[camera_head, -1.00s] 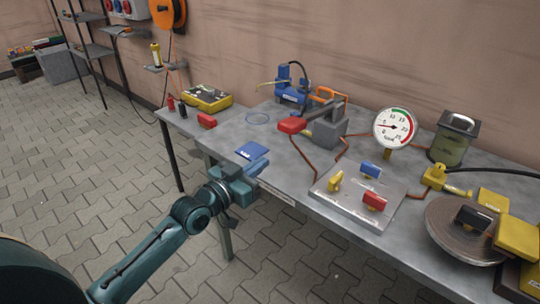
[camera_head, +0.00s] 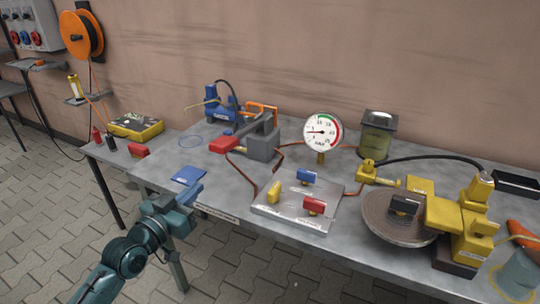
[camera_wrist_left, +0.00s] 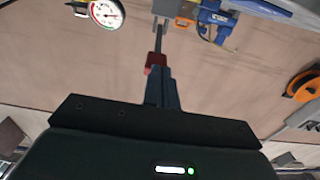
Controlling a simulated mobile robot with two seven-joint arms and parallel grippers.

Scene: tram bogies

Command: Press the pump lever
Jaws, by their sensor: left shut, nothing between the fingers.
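The pump is a grey block (camera_head: 262,143) on the workbench, with a lever that ends in a red handle (camera_head: 223,145) pointing to the left. The handle is raised above the bench top. My left gripper (camera_head: 194,190) is shut and empty at the bench's front edge, below and in front of the handle in the head view. In the left wrist view the picture is upside down. There the red handle (camera_wrist_left: 155,60) shows just beyond the shut fingertips (camera_wrist_left: 162,72); I cannot tell the exact gap. My right gripper is not in view.
A dial gauge (camera_head: 322,132) stands behind a valve plate (camera_head: 275,217) with yellow, blue and red knobs. A blue pad (camera_head: 188,175) lies near the front edge. Yellow equipment (camera_head: 450,213) and a round disc (camera_head: 380,228) fill the right side.

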